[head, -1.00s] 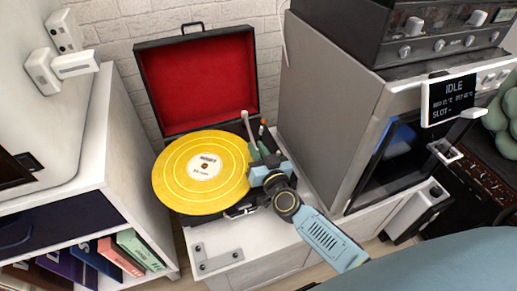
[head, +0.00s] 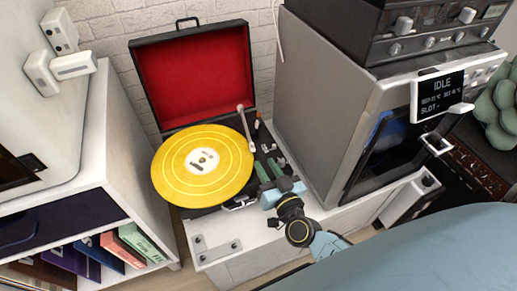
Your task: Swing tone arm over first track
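The record player stands open on a white cabinet, its red-lined lid (head: 195,75) raised at the back. A yellow record (head: 178,178) with a white label lies on the platter. The pale tone arm (head: 244,125) runs from the back right towards the front; its head end (head: 251,147) appears at the record's right rim. I cannot tell whether it is over the record or just beside it. My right gripper (head: 270,171) is in front and to the right of the tone arm's head, apart from it, with a gap between its greenish fingers. It looks empty. My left gripper is out of view.
A grey machine with an "IDLE" display (head: 440,95) stands close on the right, its handle sticking out. A white shelf (head: 105,150) with books stands on the left. A metal bracket plate (head: 217,250) is on the cabinet's front.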

